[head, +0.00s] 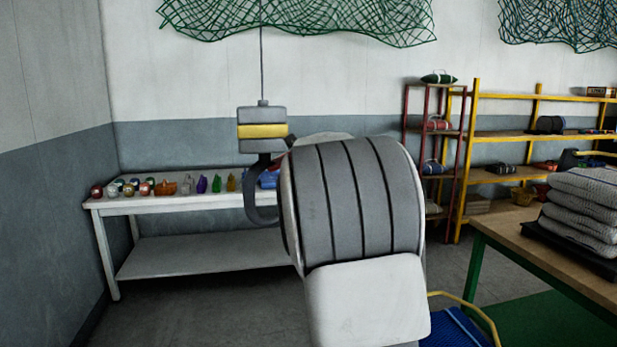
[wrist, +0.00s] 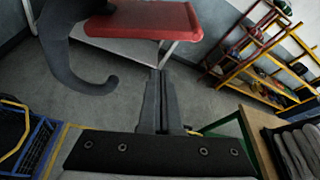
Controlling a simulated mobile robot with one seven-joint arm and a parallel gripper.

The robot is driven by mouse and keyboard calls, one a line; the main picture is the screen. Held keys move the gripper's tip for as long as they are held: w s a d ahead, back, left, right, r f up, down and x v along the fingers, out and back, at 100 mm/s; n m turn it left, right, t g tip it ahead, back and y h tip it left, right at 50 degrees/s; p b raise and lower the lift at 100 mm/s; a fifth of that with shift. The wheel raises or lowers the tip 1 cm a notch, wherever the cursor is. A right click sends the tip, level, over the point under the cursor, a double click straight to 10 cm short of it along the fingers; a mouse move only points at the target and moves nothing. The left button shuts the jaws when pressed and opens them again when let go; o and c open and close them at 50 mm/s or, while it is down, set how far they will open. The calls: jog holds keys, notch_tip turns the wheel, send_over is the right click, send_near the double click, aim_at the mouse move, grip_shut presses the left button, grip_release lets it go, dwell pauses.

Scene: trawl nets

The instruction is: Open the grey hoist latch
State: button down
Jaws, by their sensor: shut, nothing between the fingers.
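The hoist block (head: 262,130), grey with a yellow band, hangs on a cable left of centre in the head view. Its dark grey hook (head: 257,207) curves below it, partly behind my arm. The hook (wrist: 62,70) also shows at the upper left of the wrist view, its tip pointing right. A red, rounded flat piece (wrist: 150,19) lies right of the hook's shank; I cannot tell whether it is the latch. No grey latch is distinct. My gripper (wrist: 158,73) is shut and empty, its fingertips right of the hook tip and apparently below the red piece. My arm hides it in the head view.
A white bench (head: 200,200) with bottles and floats stands behind the hook. Red (head: 407,140) and yellow (head: 475,130) shelves stand at the right. A table (head: 520,235) with stacked grey nets (head: 590,200) is at the near right. A blue crate (wrist: 35,150) is at lower left.

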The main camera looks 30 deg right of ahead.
jog(key=p+v, duration=0.1)
jog(key=v, duration=0.9)
jog(key=shift+a, duration=0.2)
jog(key=shift+r, duration=0.1)
